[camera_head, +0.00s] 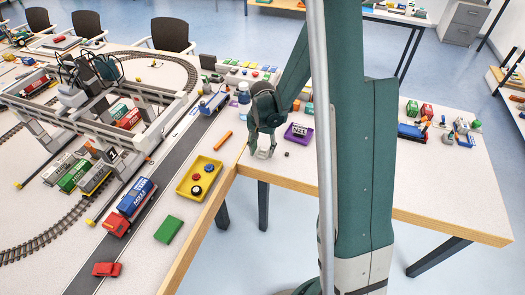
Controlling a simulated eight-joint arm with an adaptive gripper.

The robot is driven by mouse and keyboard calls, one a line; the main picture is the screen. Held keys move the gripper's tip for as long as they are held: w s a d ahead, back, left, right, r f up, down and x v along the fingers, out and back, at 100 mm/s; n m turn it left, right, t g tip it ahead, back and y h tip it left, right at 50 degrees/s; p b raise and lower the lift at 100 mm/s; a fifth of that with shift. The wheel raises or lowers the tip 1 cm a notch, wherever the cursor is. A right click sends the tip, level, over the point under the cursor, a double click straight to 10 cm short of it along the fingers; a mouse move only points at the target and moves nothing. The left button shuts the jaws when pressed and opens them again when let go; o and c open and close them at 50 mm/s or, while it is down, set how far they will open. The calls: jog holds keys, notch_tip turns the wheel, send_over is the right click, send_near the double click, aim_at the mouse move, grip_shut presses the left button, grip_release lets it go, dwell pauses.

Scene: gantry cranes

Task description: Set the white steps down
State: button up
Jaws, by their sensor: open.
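My gripper (262,153) points down over the near edge of the right-hand table, just left of a purple tray (298,134). Its jaws are open, with pale fingertips low near the table top. I cannot clearly make out the white steps; at this size no pale shape by the fingers can be told as steps. My arm hides part of the table behind it.
A yellow tray (199,178) with small round pieces, an orange stick (222,140) and a green block (168,229) lie left of my gripper. A grey gantry crane (90,100) spans trains farther left. Table front (440,180) right of my arm is clear.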

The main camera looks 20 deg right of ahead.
aim_at(262, 154)
notch_tip(262, 154, up, 11)
jog(key=p, duration=0.1)
jog(key=shift+r+p, duration=0.15)
jog(key=shift+p, duration=0.2)
dwell(0.5)
jog(key=shift+r, duration=0.1)
jog(key=s+a+r+n+t, duration=0.2)
jog(key=s+a+r, duration=0.1)
jog(key=s+r, duration=0.3)
jog(key=s+a+r+n+t, duration=0.1)
jog(key=s+a+r+n, duration=0.2)
jog(key=r, duration=0.5)
jog(key=s+a+r+n+t, duration=0.2)
jog(key=s+a+r, duration=0.1)
jog(key=s, duration=0.5)
jog(key=s+a+r+n+t, duration=0.2)
jog(key=s+a+r, duration=0.1)
jog(key=s, duration=0.5)
jog(key=shift+s+r, duration=0.25)
jog(key=shift+r, duration=0.05)
dwell(1.0)
